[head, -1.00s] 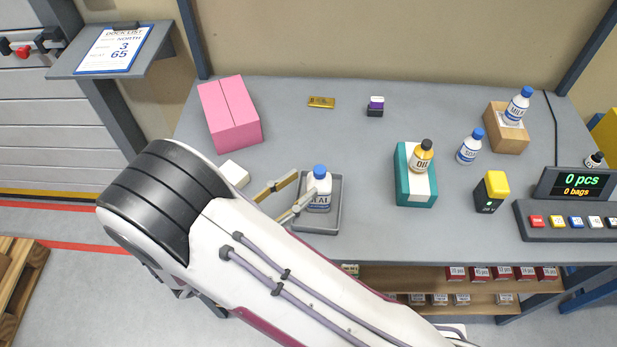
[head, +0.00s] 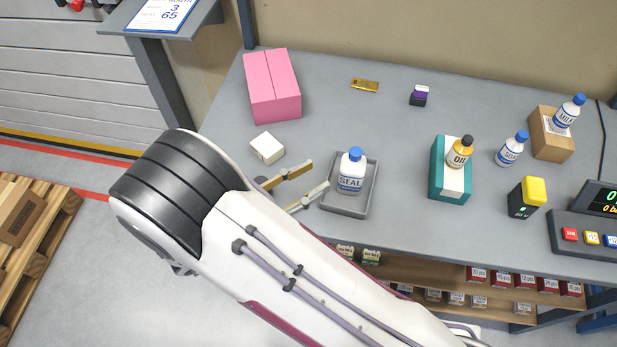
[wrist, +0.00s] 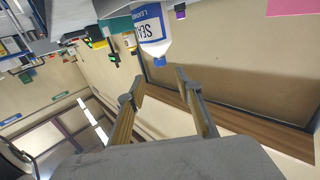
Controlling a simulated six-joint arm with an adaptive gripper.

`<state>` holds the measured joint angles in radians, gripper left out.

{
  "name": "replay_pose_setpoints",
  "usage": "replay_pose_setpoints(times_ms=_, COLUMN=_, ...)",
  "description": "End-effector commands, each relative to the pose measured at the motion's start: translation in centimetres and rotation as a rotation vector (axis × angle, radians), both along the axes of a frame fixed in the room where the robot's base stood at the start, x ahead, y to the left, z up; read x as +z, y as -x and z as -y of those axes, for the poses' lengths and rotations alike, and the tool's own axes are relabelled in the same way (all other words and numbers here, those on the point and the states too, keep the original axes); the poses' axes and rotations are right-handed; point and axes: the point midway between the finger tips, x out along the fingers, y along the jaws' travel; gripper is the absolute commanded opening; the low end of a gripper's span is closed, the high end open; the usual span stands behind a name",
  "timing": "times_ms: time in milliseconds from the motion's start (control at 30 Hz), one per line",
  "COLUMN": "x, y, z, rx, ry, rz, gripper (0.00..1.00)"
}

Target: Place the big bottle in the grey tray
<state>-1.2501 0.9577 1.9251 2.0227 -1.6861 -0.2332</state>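A white bottle with a blue cap and a label reading SEAL (head: 351,172) stands upright in the grey tray (head: 344,208) near the table's front edge. It also shows in the wrist view (wrist: 150,28), beyond the fingertips. My gripper (head: 318,178) is open and empty, just left of the tray, with its fingers pointing toward the bottle. In the wrist view, clear space lies between the two fingers (wrist: 158,84), and they do not touch the bottle.
A white box (head: 267,148) and a pink box (head: 272,86) lie behind my gripper. A teal box (head: 450,190) bears an OIL bottle (head: 460,153). Bottles marked SOAP (head: 511,148) and MILK (head: 566,113) stand further right. The table between tray and teal box is clear.

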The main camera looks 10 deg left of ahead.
Motion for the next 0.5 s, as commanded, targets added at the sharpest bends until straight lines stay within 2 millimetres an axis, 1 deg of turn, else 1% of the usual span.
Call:
replay_pose_setpoints(times_ms=367, x=0.02, y=-0.06, z=0.01, rx=0.001, ry=-0.002, rz=-0.001, gripper=0.34)
replay_pose_setpoints(times_ms=500, x=0.13, y=-0.78, z=-0.04, rx=0.012, ry=-0.026, rz=-0.006, gripper=0.34)
